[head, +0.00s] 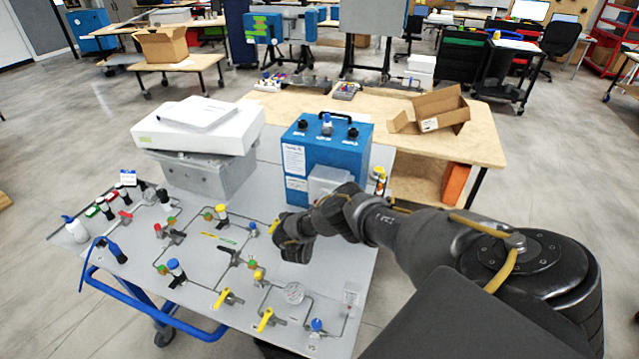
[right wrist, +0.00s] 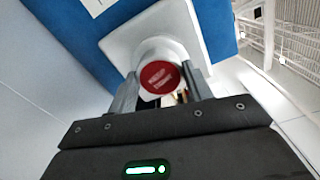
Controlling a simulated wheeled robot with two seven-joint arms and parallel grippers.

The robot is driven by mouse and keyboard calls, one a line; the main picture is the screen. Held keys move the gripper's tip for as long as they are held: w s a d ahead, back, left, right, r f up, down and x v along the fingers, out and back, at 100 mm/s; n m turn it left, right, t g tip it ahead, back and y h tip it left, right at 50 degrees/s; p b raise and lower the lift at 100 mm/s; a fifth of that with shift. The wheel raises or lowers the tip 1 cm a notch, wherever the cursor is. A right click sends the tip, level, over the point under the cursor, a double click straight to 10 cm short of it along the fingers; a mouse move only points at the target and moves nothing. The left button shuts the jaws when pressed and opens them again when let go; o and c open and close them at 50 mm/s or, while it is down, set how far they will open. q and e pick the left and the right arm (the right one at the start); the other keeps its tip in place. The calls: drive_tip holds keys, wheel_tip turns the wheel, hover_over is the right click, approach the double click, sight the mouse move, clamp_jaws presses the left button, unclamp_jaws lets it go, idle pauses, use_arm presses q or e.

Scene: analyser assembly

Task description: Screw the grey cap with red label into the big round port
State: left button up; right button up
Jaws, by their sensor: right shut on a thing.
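The grey cap with a red label (right wrist: 160,77) sits between the two fingers of my right gripper (right wrist: 163,84), which is shut on it. Its red label faces the right wrist camera. Behind the cap is a pale square housing (right wrist: 116,43) on the front of a blue box. The blue analyser box (head: 346,153) stands at the back of the grey panel in the head view, with the pale housing (head: 325,182) low on its front. The cap hides the round port, so I cannot tell whether they touch. My left gripper is not in view.
A white device (head: 190,135) rests on a grey block left of the analyser. An open cardboard box (head: 440,108) stands on the wooden table (head: 480,140) behind.

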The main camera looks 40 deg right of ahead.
drive_tip(key=m, duration=0.4)
drive_tip(key=shift+c, duration=0.5)
drive_tip(key=shift+m, duration=0.8)
clamp_jaws()
drive_tip(key=o, duration=1.3)
unclamp_jaws()
drive_tip(key=shift+a, duration=0.1)
drive_tip(key=shift+v, duration=3.45)
drive_tip(key=shift+s, duration=0.1)
